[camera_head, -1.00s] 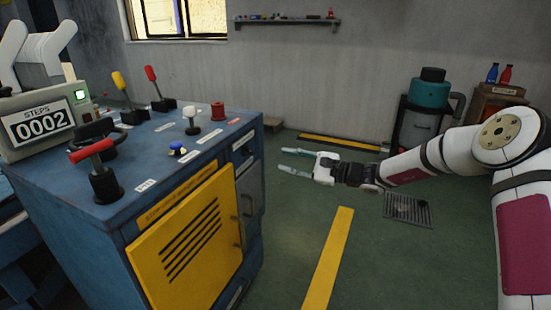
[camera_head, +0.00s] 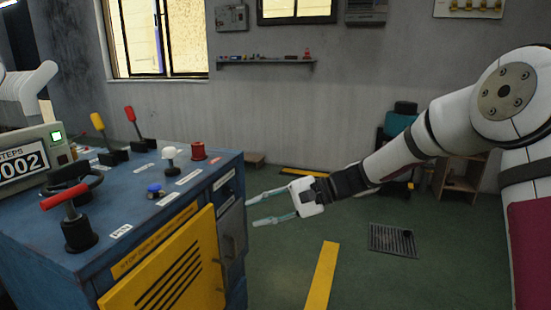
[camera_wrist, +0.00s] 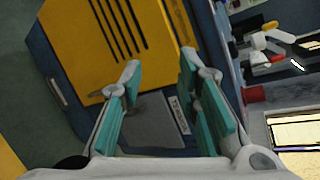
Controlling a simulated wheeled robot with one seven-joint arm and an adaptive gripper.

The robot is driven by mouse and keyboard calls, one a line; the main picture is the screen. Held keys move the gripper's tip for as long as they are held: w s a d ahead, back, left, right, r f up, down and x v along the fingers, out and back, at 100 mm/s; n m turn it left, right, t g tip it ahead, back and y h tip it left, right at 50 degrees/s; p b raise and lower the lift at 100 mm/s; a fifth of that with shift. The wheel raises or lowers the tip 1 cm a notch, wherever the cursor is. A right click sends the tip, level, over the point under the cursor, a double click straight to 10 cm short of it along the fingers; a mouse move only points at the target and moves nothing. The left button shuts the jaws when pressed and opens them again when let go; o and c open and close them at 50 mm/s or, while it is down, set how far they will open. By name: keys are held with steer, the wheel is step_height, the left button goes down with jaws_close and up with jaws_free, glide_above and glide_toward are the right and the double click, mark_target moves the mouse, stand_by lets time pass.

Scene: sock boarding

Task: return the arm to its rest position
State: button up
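My gripper (camera_head: 258,208) is open and empty. In the head view it hangs in the air just right of the blue control cabinet (camera_head: 140,206), with its fingers pointing left toward the cabinet's side. My white arm reaches in from the right. In the wrist view the two teal fingers (camera_wrist: 160,72) stand apart with nothing between them. Beyond them are the yellow panel (camera_wrist: 85,45) with black slots and a grey labelled plate (camera_wrist: 150,122).
The cabinet top carries a red-handled lever (camera_head: 74,215), a yellow lever (camera_head: 98,122), a blue button (camera_head: 155,189), a red knob (camera_head: 198,150) and a counter box (camera_head: 28,160). A floor grate (camera_head: 393,240) and a yellow stripe (camera_head: 321,277) mark open green floor. A wooden shelf unit (camera_head: 458,182) stands behind my arm.

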steer(key=s+d+r+n+h, duration=0.15)
steer(key=s+d+h, duration=0.45)
steer(key=s, duration=0.8)
steer(key=s+d+r+n+h, duration=0.1)
steer(key=s+d+n+h, duration=0.15)
steer(key=s+d, duration=0.9)
steer(key=s+d+r+n+h, duration=0.15)
steer(key=s+d+h, duration=0.35)
steer(key=s, duration=1.2)
step_height(320, 180, up, 34)
steer(key=t+p, duration=0.4)
steer(key=p, duration=2.9)
steer(key=shift+w+r+n, duration=0.15)
steer(key=shift+r+n, duration=0.05)
steer(key=shift+n, duration=0.25)
